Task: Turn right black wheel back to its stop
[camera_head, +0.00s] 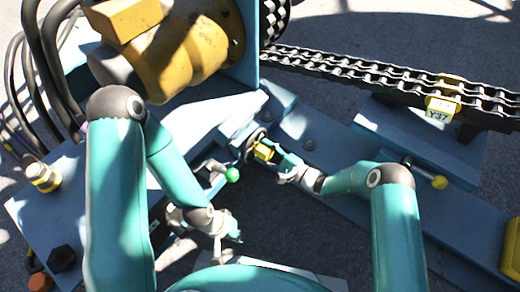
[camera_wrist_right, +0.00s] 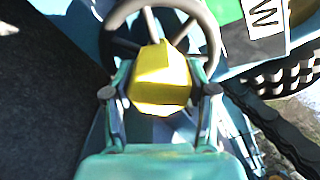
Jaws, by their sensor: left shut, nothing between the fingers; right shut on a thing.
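The black wheel (camera_head: 250,143) is on the blue frame at the middle of the head view, partly hidden. In the right wrist view the wheel's spoked rim (camera_wrist_right: 213,38) shows behind a yellow faceted block (camera_wrist_right: 160,78) at its middle. My right gripper (camera_head: 274,156) comes to the wheel from the right. Its fingers (camera_wrist_right: 160,95) stand on both sides of the yellow block and are shut on it. My left gripper (camera_head: 230,240) is shut and empty, low in the head view, below and apart from the wheel.
A lever with a green ball (camera_head: 232,174) sticks out just left of the wheel. A lever with a yellow ball (camera_head: 439,182) is at the right. A chain (camera_head: 350,66) runs along the back right. A yellow motor (camera_head: 190,45) and black cables (camera_head: 50,60) are at the upper left.

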